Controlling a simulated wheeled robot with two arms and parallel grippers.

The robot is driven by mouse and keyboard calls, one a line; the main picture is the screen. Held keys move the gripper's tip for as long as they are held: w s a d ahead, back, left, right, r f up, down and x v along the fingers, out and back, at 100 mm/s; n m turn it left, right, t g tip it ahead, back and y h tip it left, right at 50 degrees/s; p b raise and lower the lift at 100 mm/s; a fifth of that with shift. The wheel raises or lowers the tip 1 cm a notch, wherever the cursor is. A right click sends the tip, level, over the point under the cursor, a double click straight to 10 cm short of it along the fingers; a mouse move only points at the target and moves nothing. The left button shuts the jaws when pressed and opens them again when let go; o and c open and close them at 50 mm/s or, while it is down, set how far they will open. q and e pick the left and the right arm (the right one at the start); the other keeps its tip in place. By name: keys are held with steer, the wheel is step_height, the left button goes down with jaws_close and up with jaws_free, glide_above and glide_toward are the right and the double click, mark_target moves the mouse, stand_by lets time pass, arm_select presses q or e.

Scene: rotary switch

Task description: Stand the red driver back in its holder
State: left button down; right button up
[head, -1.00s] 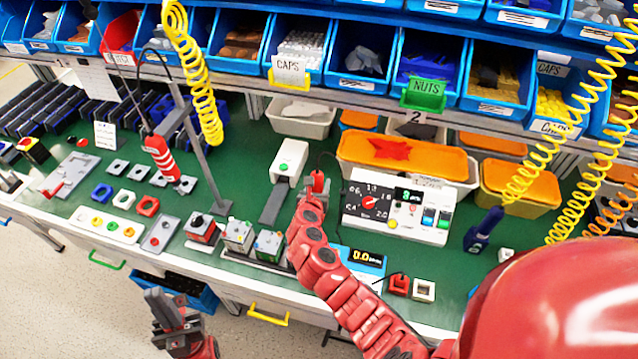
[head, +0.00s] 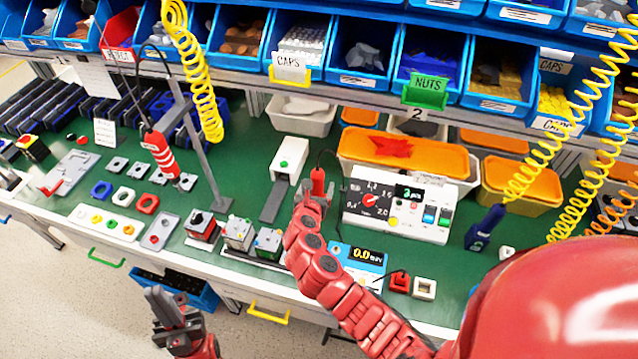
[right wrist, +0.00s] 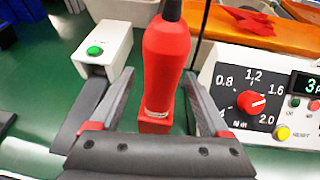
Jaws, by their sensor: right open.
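The red driver (right wrist: 170,70) stands close to upright in the right wrist view, with a dark cable leaving its top. It also shows in the head view (head: 317,183), at the end of my right arm. My right gripper (right wrist: 160,105) is open, with one finger on each side of the driver and small gaps visible. The driver's lower end meets a red block-like part (right wrist: 153,124); whether that is its holder I cannot tell. My left gripper (head: 160,300) hangs in front of the bench, well away from the driver, and its finger gap is unclear.
A white box with a green button (head: 289,158) stands left of the driver. A white dial panel (head: 400,205) stands close on its right. Another red striped tool (head: 161,154) hangs at the left by a grey post. Yellow coiled hoses hang at the right.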

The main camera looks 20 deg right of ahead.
steer(key=b+v, duration=0.3)
steer(key=v, duration=1.1)
steer(key=shift+s, duration=0.25)
steer(key=shift+w+a+r, duration=0.1)
